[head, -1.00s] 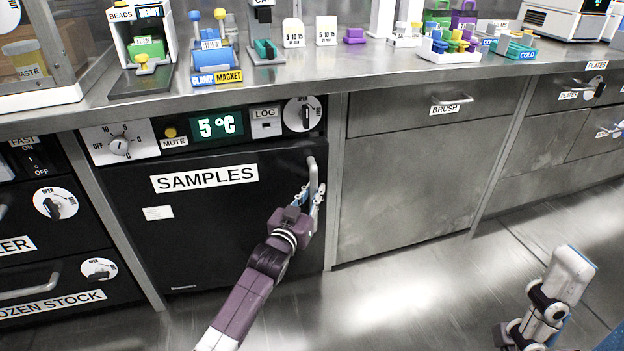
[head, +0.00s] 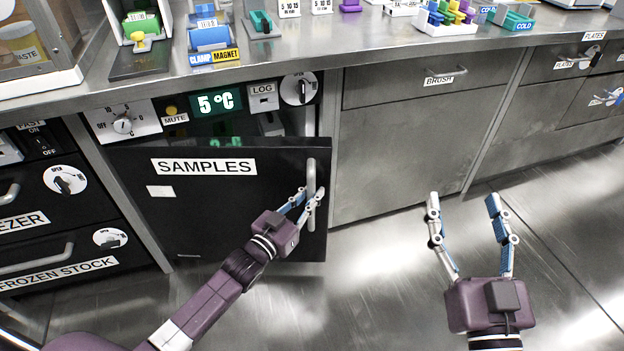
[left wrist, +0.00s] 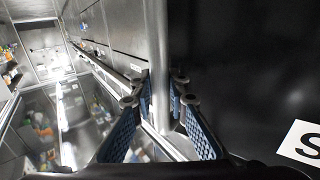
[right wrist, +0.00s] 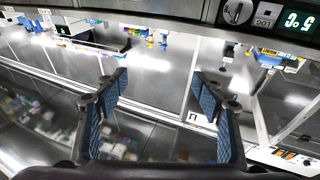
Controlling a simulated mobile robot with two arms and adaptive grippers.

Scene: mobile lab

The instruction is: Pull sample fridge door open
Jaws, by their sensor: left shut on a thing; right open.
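The black sample fridge door (head: 225,200), labelled SAMPLES, stands slightly open in the head view, its top edge swung out from the frame. Its vertical metal handle (head: 311,178) is at the door's right edge. My left gripper (head: 307,198) is shut on that handle. In the left wrist view the handle (left wrist: 158,60) runs upright between the blue-padded fingers of the left gripper (left wrist: 160,110). My right gripper (head: 466,205) is open and empty over the floor, right of the door; it also shows open in the right wrist view (right wrist: 160,85).
A control panel with a 5 °C display (head: 216,102) and a latch dial (head: 299,88) sits above the door. Freezer drawers (head: 60,255) are at the left, a BRUSH drawer (head: 405,87) at the right. The floor (head: 370,285) in front is clear.

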